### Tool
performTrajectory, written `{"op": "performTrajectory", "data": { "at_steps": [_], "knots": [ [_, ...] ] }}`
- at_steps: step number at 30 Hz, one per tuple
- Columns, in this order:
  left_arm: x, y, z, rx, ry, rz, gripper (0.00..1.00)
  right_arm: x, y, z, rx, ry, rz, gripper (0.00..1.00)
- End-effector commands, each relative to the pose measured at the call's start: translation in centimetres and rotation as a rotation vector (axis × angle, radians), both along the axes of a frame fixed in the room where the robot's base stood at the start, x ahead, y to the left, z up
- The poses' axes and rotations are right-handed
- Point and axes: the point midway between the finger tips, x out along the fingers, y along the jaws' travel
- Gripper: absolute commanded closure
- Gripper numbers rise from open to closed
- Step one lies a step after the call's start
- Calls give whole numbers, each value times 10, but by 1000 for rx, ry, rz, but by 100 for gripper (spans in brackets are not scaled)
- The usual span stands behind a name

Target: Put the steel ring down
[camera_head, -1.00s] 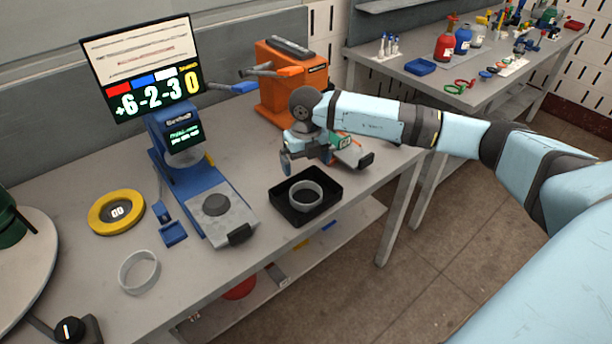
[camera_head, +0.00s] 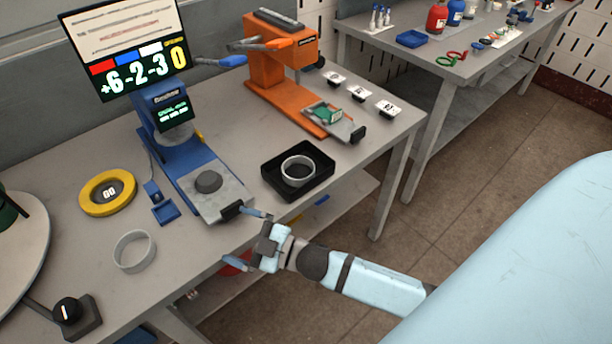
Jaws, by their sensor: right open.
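A grey metallic-looking ring (camera_head: 298,170) lies in a black square tray (camera_head: 318,186) on the table. A second, similar pale grey ring (camera_head: 134,251) lies flat on the bare table at the left front; I cannot tell from looks alone which is the steel ring. My right gripper (camera_head: 247,238) is open and empty at the table's front edge, its fingers pointing left. It is in front of the tray and apart from both rings. My left gripper is not in view.
A second table (camera_head: 470,70) holds bottles.

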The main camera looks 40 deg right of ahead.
Motion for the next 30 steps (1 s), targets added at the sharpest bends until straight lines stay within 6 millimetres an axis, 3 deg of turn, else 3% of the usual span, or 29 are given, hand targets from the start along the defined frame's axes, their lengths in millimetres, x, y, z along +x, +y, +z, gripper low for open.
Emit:
{"op": "performTrajectory", "data": {
  "at_steps": [1, 6, 9, 12, 23, 26, 30],
  "knots": [
    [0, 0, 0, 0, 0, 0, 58, -16, -13, -26, 54, 144, -106, 0],
    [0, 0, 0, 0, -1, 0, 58, -77, -50, -100, 152, 571, -349, 0],
    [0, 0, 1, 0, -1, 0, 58, -111, -59, -128, 181, 746, -414, 0],
    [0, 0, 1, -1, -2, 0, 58, -132, -63, -142, 196, 842, -441, 0],
    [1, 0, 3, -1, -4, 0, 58, -138, -64, -145, 201, 876, -450, 0],
    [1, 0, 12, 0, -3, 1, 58, -138, -64, -136, 200, 875, -450, 0],
    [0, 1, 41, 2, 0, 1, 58, -138, -65, -106, 200, 873, -452, 0]
  ]
}}
